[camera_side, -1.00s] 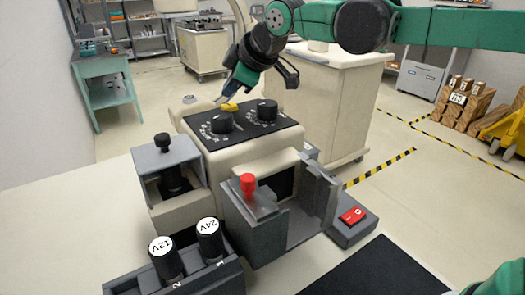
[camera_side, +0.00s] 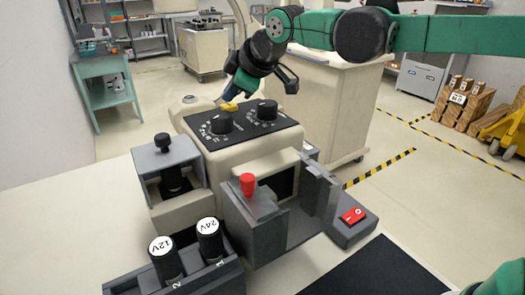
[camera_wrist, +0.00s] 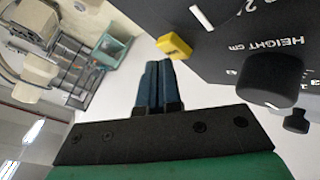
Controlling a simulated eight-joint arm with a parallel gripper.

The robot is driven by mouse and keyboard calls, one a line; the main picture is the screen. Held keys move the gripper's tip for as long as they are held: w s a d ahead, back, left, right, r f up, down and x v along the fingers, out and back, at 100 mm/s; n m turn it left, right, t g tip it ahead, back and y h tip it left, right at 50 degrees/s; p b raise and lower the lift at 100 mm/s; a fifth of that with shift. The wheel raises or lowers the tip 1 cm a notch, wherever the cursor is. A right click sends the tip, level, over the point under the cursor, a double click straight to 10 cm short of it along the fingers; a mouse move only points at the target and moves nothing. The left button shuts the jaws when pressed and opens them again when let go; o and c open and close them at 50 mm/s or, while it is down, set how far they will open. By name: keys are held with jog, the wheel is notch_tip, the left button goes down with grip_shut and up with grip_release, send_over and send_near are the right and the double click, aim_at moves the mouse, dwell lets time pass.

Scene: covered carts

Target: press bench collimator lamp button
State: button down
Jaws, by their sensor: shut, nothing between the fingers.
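The yellow lamp button (camera_side: 230,106) sits at the back left of the black panel (camera_side: 270,131) on top of the cream collimator housing (camera_side: 224,168). In the wrist view the yellow button (camera_wrist: 175,46) is just beyond my fingertips and slightly to their right. My gripper (camera_side: 227,97) is shut and empty, its blue fingers pointing down beside the button from above. My gripper also shows in the wrist view (camera_wrist: 158,66), both fingers together. Whether the tips touch the button I cannot tell.
Two black knobs (camera_side: 220,122) (camera_side: 267,110) rise from the panel close to the button. Below are a red-topped plunger (camera_side: 248,185), a red rocker switch (camera_side: 352,215) and the 12V and 24V cylinders (camera_side: 165,258) (camera_side: 208,241). A cream cabinet (camera_side: 325,105) stands behind.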

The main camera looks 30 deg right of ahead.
jog(key=shift+f, duration=0.35)
dwell(0.4)
jog(key=shift+r, duration=0.8)
jog(key=shift+r, duration=2.5)
notch_tip(320, 180, up, 7)
send_over(233, 106)
